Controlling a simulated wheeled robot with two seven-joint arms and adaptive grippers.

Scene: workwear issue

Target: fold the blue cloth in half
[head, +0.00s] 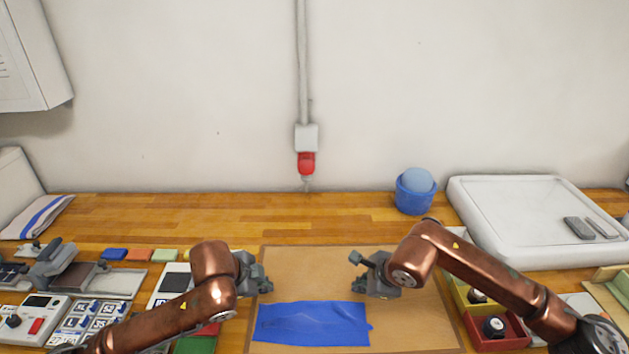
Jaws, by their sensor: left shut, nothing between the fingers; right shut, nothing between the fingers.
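The blue cloth (312,325) lies on the brown board (420,329) at the front middle of the bench. It is a flat, wide strip with slightly uneven edges and a small point at its right side. I cannot tell how many layers it has. My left gripper (266,284) is shut and empty, just beyond the cloth's far left corner. My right gripper (358,287) is shut and empty, above the board just beyond the cloth's far right corner. Both look apart from the cloth.
A white tray (500,234) holding grey items stands at the back right, beside a blue cup (414,201) with a ball. Red (513,341) and yellow bins sit right of the board. Devices and small coloured blocks crowd the left. The back middle of the bench is clear.

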